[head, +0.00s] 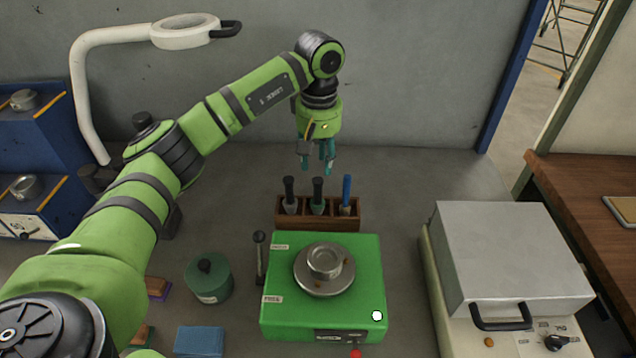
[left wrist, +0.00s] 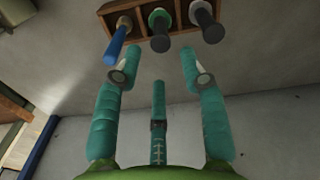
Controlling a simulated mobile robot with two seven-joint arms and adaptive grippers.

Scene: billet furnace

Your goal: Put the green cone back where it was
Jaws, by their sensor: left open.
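A wooden rack (head: 290,226) stands behind the green box and holds three upright tools. The middle tool (head: 318,193) has a black handle with green below it; it looks like the green cone. In the left wrist view the middle tool (left wrist: 160,28) shows a green ring around its black handle, between a blue-handled tool (left wrist: 121,38) and another black-handled one (left wrist: 205,20). My left gripper (head: 317,166) is open and empty, with teal fingers pointing down, above and behind the rack. In the left wrist view its fingers (left wrist: 160,78) are spread, apart from the tools. My right gripper is not in view.
A green box (head: 365,260) with a round metal plate and cup sits in front of the rack. A dark green lidded pot (head: 208,280) is left, near a blue block (head: 199,341). A grey-lidded unit (head: 510,255) stands right. The surface behind the rack is clear.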

